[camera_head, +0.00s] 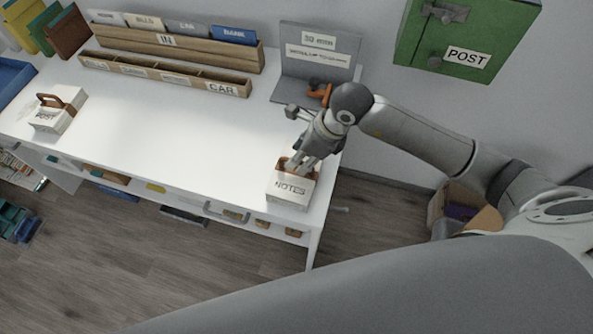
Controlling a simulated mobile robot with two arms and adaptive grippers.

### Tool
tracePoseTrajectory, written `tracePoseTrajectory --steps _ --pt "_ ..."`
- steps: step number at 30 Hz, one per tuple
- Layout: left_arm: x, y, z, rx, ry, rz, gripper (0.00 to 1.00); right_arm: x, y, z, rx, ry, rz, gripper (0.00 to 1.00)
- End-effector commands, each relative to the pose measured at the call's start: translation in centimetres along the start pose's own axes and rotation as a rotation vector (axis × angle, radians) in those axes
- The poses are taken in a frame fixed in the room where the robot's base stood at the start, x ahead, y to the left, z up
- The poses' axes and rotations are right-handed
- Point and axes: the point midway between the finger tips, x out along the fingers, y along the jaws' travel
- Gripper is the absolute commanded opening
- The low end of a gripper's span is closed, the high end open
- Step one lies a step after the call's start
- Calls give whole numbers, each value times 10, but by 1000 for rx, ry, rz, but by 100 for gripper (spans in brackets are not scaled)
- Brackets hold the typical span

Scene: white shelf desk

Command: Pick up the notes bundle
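The notes bundle (289,190) is a white block with a "NOTES" label and a brown band or handle on top. It sits at the front right corner of the white desk (200,130). My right gripper (302,166) reaches down from the upper right, with its fingertips at the brown handle on top of the bundle. The fingers overlap the handle in the picture, so I cannot tell whether they are shut on it. The bundle appears to rest on the desk. My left gripper is not in view.
A similar "POST" bundle (55,112) sits at the desk's left. Wooden sorter racks (165,82) line the back, with a grey stand (318,50) behind my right gripper. A green "POST" box (466,35) hangs on the wall. The middle of the desk is clear.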

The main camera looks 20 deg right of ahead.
Motion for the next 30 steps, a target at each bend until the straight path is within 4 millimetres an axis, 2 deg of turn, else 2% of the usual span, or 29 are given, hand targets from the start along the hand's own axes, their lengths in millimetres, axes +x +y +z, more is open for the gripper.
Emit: tracePoseTrajectory --steps 2,6,15,24,30 --pt "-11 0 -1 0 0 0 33 10 3 1 2 1 5 37" --pt "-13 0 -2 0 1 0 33 28 2 1 1 -1 2 37" --pt "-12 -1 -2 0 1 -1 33 34 1 0 0 -1 0 37" --pt "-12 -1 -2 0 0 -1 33 34 1 0 0 -1 0 0" --pt "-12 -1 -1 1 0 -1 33 34 1 0 0 -1 0 0"
